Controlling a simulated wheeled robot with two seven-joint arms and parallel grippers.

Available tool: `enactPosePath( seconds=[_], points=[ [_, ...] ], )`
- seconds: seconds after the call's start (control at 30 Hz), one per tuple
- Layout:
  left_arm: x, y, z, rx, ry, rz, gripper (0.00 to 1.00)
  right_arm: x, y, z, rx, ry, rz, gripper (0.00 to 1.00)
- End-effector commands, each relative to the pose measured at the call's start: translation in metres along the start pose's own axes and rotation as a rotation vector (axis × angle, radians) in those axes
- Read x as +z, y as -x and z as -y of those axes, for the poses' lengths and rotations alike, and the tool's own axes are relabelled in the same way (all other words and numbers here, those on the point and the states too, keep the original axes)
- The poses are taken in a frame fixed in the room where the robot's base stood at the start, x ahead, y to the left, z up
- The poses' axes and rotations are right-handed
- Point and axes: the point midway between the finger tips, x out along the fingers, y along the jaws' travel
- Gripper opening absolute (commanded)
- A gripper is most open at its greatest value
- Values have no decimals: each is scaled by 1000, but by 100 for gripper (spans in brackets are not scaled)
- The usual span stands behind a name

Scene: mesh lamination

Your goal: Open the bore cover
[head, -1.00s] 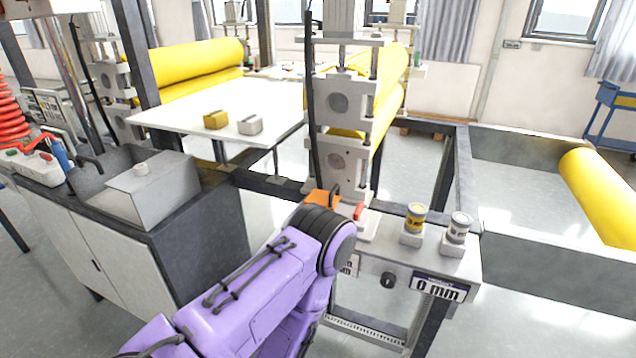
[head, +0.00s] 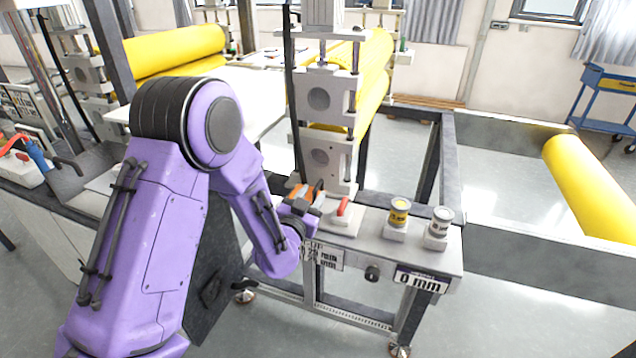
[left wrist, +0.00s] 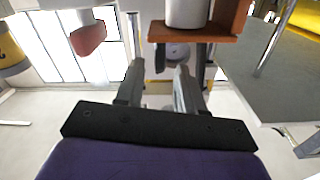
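An orange part (head: 301,193), probably the bore cover, sits at the foot of the roller stand on the grey bench. In the left wrist view an orange bracket (left wrist: 222,22) shows at the top, with a white cylinder (left wrist: 187,14) on it. My left gripper (head: 311,206) is at the orange part in the head view and hides some of it. In the left wrist view the gripper's fingers (left wrist: 160,80) are apart and nothing shows held between them. A grey round part (left wrist: 174,54) lies beyond the fingertips, below the bracket. My right gripper is out of view.
A red-handled lever (head: 343,206) stands just right of my gripper. The roller stand (head: 326,145) rises behind.

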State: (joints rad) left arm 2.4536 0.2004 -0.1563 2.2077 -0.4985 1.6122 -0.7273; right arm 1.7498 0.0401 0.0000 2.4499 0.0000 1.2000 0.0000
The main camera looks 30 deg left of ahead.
Motion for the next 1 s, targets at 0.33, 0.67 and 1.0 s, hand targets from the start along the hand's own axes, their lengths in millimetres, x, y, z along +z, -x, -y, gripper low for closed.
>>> enactPosePath(
  seconds=[0.33,0.67,1.0],
  points=[
    [0,-49,0,0,1,2,38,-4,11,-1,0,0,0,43],
    [1,-49,0,0,1,3,9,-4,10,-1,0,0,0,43],
    [0,-51,-4,7,13,2,0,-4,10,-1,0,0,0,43]
  ],
)
